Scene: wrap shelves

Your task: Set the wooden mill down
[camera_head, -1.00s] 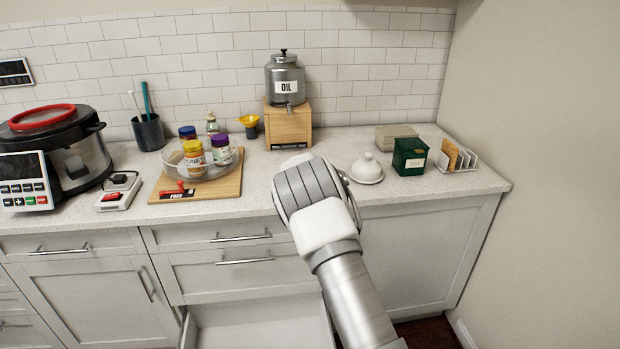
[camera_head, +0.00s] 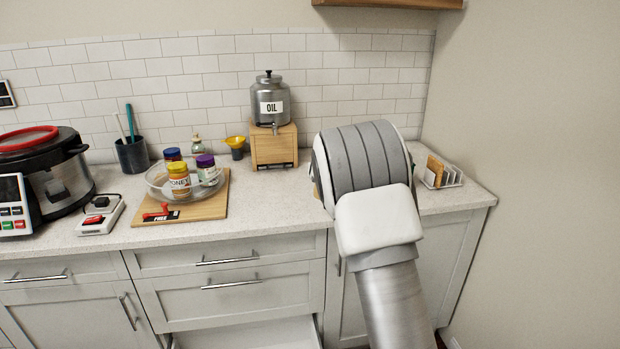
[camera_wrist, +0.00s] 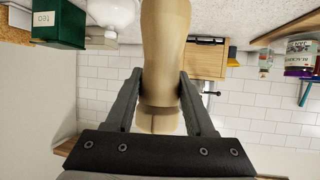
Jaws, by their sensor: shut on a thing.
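The wooden mill (camera_wrist: 166,40) is light tan with a darker band near one end. In the wrist view it runs from the top edge down between the two fingers of my gripper (camera_wrist: 161,78). My gripper is shut on it, one finger on each side. The wrist view is upside down, with the counter at its top. The mill's far end is cut off there, so I cannot tell whether it touches the counter. In the head view my arm hides the mill and fingers, over the right part of the counter (camera_head: 285,204).
The oil dispenser on its wooden stand (camera_head: 273,147) is left of my arm. A board with a bowl of jars (camera_head: 186,180) lies further left. A rack (camera_head: 442,176) stands at the right end. A green box (camera_wrist: 60,22) shows in the wrist view. A drawer below is open.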

